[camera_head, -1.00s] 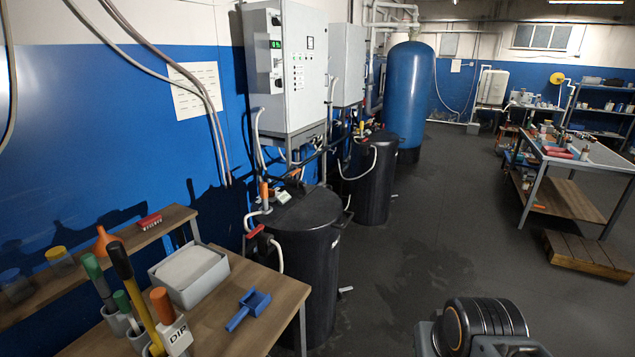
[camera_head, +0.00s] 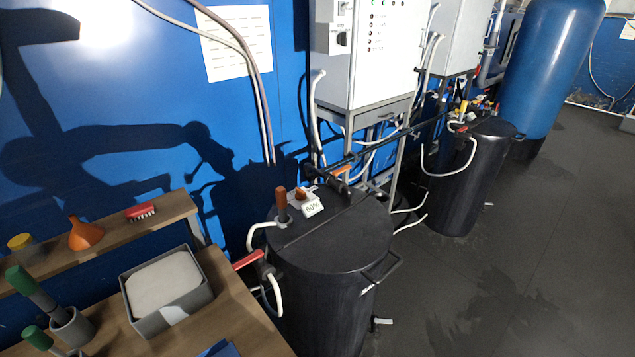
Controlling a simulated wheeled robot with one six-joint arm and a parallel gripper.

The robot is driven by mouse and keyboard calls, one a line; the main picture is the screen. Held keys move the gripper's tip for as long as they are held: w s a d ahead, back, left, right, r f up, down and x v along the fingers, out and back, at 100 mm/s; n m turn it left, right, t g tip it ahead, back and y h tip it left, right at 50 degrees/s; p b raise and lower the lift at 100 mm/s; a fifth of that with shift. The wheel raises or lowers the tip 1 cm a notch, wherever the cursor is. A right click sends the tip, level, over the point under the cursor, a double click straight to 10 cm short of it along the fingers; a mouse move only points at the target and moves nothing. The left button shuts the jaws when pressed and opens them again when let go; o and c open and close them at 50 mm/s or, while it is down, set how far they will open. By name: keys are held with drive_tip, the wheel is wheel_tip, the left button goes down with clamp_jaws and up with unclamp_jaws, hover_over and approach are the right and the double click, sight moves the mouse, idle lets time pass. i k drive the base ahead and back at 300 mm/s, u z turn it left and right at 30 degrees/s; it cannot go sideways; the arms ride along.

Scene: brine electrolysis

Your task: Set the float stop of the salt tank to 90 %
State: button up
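A black round tank (camera_head: 318,300) with a flat lid stands at the middle, beside the wooden table. On its lid are a brown-orange upright handle (camera_head: 281,200), a small orange knob (camera_head: 301,194) and a white tag (camera_head: 312,208) with a percent figure that I cannot read surely. A second black tank (camera_head: 462,185) stands farther back, with small coloured fittings on its lid. I cannot tell from a label which is the salt tank. My gripper is not in view; an arm-shaped shadow falls on the blue wall.
A red-handled valve (camera_head: 250,260) and white hoses sit at the near tank's left side. The wooden table (camera_head: 228,300) bears a grey bin (camera_head: 165,290) and green-capped tools. Grey control cabinets (camera_head: 372,55) hang above the tank. The floor (camera_head: 500,290) at right is clear.

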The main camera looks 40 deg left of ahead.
sight(300, 194)
drive_tip(key=u, duration=0.35)
drive_tip(key=i, duration=0.8)
drive_tip(key=u, duration=1.4)
drive_tip(key=i, duration=0.65)
drive_tip(key=u, duration=0.7)
